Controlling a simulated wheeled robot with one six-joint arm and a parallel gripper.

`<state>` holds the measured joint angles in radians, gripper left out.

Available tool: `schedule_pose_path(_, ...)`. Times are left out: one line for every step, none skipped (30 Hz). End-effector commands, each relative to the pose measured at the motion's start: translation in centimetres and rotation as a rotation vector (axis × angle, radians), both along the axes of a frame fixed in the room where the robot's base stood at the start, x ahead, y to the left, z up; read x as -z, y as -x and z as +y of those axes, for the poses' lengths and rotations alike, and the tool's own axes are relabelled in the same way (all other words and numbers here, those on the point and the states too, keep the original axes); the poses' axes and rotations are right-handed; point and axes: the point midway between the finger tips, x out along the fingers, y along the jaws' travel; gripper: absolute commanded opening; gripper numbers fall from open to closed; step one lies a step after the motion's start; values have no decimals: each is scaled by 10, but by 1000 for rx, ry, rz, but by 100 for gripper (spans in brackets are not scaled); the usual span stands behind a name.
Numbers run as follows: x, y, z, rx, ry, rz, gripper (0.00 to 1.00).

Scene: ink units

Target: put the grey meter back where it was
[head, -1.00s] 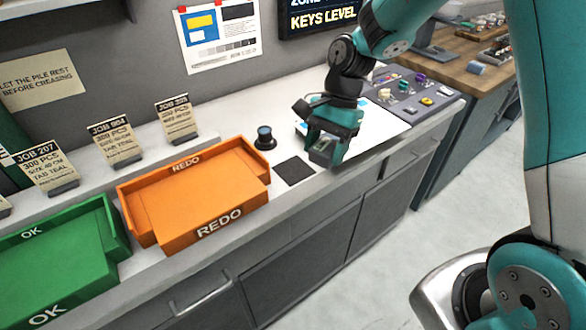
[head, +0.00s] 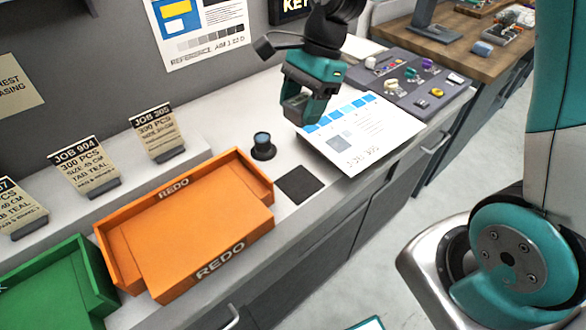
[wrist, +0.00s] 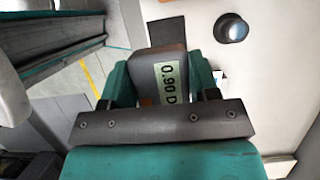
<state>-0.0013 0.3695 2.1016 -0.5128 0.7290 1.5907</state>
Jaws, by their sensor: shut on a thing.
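The grey meter (wrist: 168,80) is between my gripper's jaws in the wrist view, its pale display reading "0.90 D" facing the camera. In the head view the meter (head: 294,108) shows as a grey block below the teal jaws. My gripper (head: 303,105) is shut on it and holds it above the counter, near the left edge of the printed sheet (head: 362,140). A dark square pad (head: 298,184) lies bare on the counter, to the front left of the gripper. The pad (wrist: 167,32) also shows beyond the meter in the wrist view.
A small black loupe-like cylinder (head: 263,147) stands behind the pad; it also shows in the wrist view (wrist: 231,29). The orange REDO tray (head: 185,215) is to the left, the green tray (head: 60,280) farther left.

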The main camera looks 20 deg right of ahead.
Motion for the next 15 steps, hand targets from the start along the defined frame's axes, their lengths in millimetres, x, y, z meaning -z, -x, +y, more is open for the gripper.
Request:
schedule_pose_path(5,0,1,0,-1,4,30)
schedule_pose_path(9,1,1,-1,-1,4,30)
schedule_pose_path(17,1,1,0,-1,7,30)
schedule_pose_path(24,1,1,-1,0,9,30)
schedule_pose_path(32,2,1,-1,1,10,30)
schedule_pose_path(43,2,1,-2,-1,10,30)
schedule_pose_path(51,2,1,0,0,11,30)
schedule_pose_path(60,2,0,-1,1,10,30)
schedule_pose_path(71,2,0,0,0,11,30)
schedule_pose_path(80,2,0,0,0,10,30)
schedule_pose_path(88,2,0,-1,1,10,30)
schedule_pose_path(99,2,0,1,1,10,30)
schedule_pose_path(108,2,-1,0,0,11,30)
schedule_pose_path(116,2,-1,0,1,10,30)
schedule_pose_path(125,2,-1,1,0,9,30)
